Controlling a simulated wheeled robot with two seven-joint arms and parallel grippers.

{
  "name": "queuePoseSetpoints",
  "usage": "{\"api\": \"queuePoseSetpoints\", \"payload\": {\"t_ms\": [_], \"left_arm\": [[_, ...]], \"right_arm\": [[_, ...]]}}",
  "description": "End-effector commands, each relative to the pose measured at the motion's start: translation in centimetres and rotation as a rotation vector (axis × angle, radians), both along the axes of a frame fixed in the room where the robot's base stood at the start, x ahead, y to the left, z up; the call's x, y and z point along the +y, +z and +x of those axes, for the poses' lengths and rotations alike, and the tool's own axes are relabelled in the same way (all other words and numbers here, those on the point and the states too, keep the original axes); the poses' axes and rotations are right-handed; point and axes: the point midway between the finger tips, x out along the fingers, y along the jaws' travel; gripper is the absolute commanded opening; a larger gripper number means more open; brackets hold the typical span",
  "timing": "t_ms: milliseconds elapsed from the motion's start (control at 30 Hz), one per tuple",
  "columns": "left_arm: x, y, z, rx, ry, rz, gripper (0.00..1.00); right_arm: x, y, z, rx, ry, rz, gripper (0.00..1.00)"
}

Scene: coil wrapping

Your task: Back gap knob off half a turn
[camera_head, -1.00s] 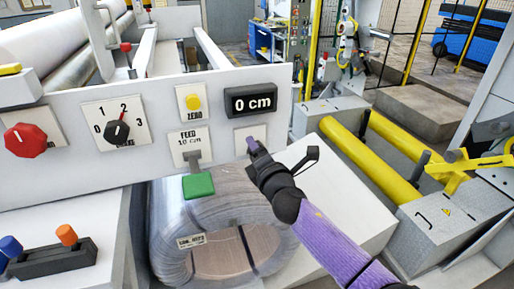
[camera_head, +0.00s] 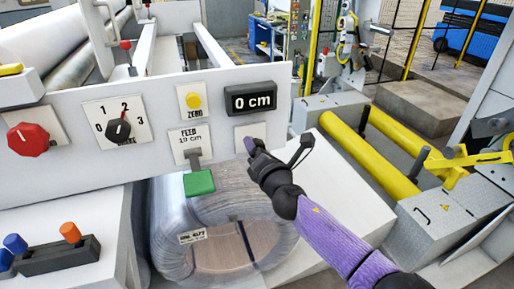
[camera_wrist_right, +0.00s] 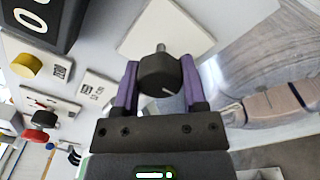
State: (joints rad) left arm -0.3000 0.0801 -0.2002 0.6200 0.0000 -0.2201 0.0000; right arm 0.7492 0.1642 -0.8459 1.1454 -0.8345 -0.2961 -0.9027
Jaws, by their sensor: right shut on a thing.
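The gap knob (camera_wrist_right: 158,77) is a dark round knob with a white pointer line, in front of a pale plate; it shows in the right wrist view. My right gripper (camera_wrist_right: 158,85) has its two purple fingers shut on the knob, one on each side. In the head view my right gripper (camera_head: 252,152) reaches the panel at a white plate (camera_head: 251,132) below the display and hides the knob and any label. My left gripper is not in view.
The display (camera_head: 251,99) reads 0 cm. Nearby on the panel are the yellow zero button (camera_head: 193,101), the green feed lever (camera_head: 199,183), a black selector knob (camera_head: 119,129) and a red knob (camera_head: 28,139). A wrapped coil (camera_head: 177,235) lies below the gripper.

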Motion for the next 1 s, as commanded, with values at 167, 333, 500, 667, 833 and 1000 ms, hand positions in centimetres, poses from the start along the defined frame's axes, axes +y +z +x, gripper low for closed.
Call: {"api": "queuePoseSetpoints", "payload": {"t_ms": [167,333,500,667,833,1000], "left_arm": [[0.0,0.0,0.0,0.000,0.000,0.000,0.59],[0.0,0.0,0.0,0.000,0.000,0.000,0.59],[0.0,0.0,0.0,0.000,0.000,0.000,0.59],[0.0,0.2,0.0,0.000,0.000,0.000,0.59],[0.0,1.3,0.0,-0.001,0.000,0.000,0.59],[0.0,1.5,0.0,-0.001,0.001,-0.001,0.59]], "right_arm": [[0.0,0.2,0.0,-0.004,0.000,0.001,0.00],[0.0,0.2,0.0,-0.002,0.000,0.002,0.90],[0.0,0.1,0.0,-0.001,0.000,0.001,0.90],[-0.1,0.1,-0.3,-0.001,0.000,0.001,0.90],[-1.1,0.2,-2.8,0.000,0.001,0.001,0.90],[-2.4,0.0,-6.4,0.001,0.001,0.001,0.90]]}}
